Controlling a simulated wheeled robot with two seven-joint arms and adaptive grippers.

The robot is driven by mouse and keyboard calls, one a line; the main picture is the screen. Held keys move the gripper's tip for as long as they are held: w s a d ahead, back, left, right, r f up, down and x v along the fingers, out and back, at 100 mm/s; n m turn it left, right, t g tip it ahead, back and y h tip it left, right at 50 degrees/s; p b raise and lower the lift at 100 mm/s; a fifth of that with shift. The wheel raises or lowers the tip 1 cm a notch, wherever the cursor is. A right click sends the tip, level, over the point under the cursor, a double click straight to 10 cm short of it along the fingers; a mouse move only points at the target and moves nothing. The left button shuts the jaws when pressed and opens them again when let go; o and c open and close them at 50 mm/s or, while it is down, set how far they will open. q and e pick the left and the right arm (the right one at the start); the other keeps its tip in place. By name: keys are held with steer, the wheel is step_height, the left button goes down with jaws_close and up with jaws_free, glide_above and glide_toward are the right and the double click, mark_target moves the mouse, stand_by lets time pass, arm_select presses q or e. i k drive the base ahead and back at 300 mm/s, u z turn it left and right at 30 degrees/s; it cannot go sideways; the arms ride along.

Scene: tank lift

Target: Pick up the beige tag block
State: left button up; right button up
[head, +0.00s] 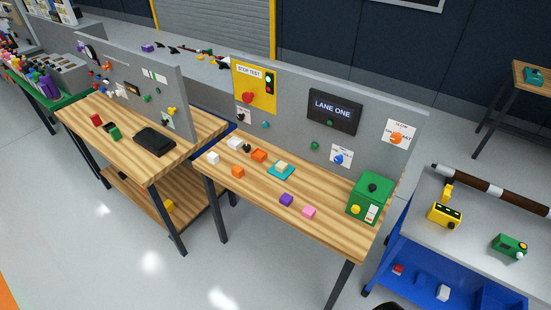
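A small beige block (282,165) rests on a flat teal pad (273,173) near the middle of the nearer wooden workbench (330,215). I cannot make out a tag on the block at this size. Neither of my grippers can be made out in the head view.
A green box (371,198) stands at the bench's right end. A grey panel (292,112) rises behind. The bench's front edge is mostly clear.

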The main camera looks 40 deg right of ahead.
mark_target(281, 166)
steer(key=z, duration=0.4)
steer(key=i, duration=0.8)
steer(key=z, duration=0.75)
